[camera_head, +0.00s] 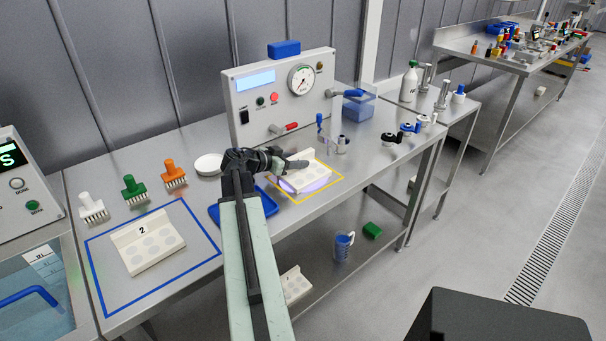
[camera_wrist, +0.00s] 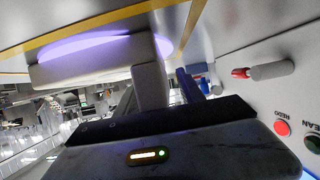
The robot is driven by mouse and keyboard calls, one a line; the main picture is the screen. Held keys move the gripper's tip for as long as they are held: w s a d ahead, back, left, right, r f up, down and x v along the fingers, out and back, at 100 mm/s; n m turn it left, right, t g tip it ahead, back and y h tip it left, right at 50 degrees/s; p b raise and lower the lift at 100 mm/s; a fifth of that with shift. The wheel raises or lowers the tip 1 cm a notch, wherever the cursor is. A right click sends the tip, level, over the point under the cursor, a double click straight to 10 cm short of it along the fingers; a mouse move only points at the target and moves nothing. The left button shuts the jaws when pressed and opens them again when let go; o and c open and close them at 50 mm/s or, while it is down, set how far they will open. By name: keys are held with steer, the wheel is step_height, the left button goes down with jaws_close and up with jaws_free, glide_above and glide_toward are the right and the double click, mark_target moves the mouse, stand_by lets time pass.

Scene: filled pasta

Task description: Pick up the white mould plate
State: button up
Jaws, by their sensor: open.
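A white mould plate (camera_head: 312,180) lies inside the yellow outline on the bench, with a purple glow across its front. Another white mould plate (camera_head: 149,241), marked 2, lies inside the blue outline at left. A third white plate (camera_head: 295,284) is on the lower shelf, partly hidden by my arm.
A grey control panel (camera_head: 262,84) with a gauge and red handle stands behind the yellow outline. A blue tray (camera_head: 271,207) sits partly behind my arm. White, green and orange toothed stamps (camera_head: 134,190) and a white dish (camera_head: 208,164) stand at left. Valve parts (camera_head: 391,139) lie right.

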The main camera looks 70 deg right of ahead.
jaws_close()
steer(key=shift+r, duration=0.1)
stand_by(1.2)
